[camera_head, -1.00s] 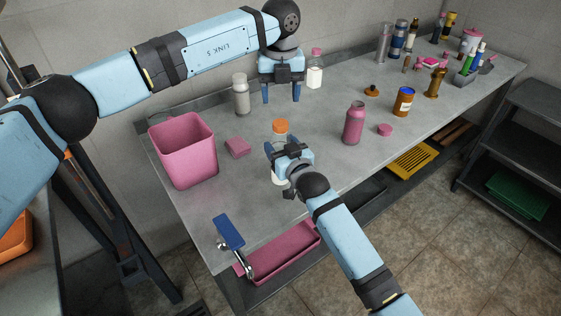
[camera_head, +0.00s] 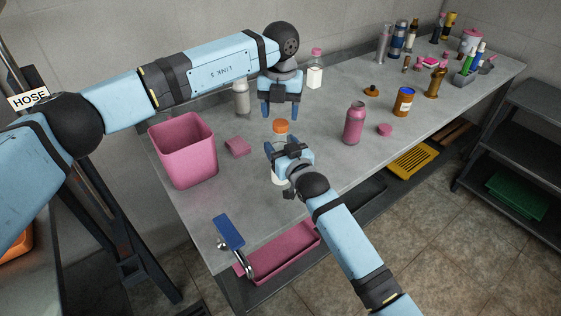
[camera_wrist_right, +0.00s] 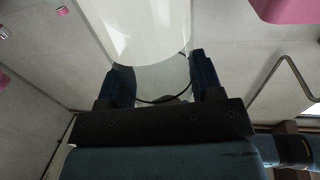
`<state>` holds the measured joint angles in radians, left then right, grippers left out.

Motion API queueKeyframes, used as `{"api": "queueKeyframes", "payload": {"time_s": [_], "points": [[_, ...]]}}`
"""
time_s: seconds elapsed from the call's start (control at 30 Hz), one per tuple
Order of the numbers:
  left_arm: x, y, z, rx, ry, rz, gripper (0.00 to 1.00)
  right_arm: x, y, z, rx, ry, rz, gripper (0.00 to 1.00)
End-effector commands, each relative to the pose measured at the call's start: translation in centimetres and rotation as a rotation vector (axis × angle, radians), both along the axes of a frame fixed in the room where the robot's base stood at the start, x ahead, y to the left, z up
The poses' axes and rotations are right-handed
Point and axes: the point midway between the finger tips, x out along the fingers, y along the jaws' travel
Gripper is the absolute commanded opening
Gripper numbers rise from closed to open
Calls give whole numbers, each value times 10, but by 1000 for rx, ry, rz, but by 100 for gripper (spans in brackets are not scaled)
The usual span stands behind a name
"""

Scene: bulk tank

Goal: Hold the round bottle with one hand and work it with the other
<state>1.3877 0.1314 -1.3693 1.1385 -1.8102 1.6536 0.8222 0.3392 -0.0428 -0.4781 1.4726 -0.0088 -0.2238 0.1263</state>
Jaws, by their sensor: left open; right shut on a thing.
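The round bottle is white with an orange cap (camera_head: 281,126) and stands upright near the front of the grey table. Its pale body (camera_head: 278,173) is partly hidden by my right gripper (camera_head: 280,147), which is shut on it below the cap. In the right wrist view the smooth white bottle body (camera_wrist_right: 145,30) sits between the two dark fingers (camera_wrist_right: 155,82). My left gripper (camera_head: 280,113) is open and empty, pointing down, just above and behind the orange cap in the picture, apart from it.
A pink bin (camera_head: 186,150) and a pink block (camera_head: 238,147) stand to the left. A clear bottle (camera_head: 241,98) and a pink-capped bottle (camera_head: 315,70) stand behind. A pink bottle (camera_head: 354,123) stands at right.

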Motion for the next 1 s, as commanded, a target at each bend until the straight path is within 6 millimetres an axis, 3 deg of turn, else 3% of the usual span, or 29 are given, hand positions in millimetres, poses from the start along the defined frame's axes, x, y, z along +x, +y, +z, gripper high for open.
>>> {"api": "queueKeyframes", "payload": {"time_s": [0.23, 0.6, 0.63, 0.83, 1.0], "points": [[0, 0, -29, -1, 1, -1, 61, 0, 0, 0, 0, 0, 0, 0], [0, 0, -35, 0, -1, 0, 61, 0, 0, 0, 0, 0, 0, 0], [0, 0, -35, 0, -1, 0, 58, 0, 0, 0, 0, 0, 0, 0], [0, 0, -35, 0, -1, 0, 12, 0, 0, 0, 0, 0, 0, 0], [0, 0, -35, 0, -1, -2, 11, 0, 0, 0, 0, 0, 0, 0]]}}
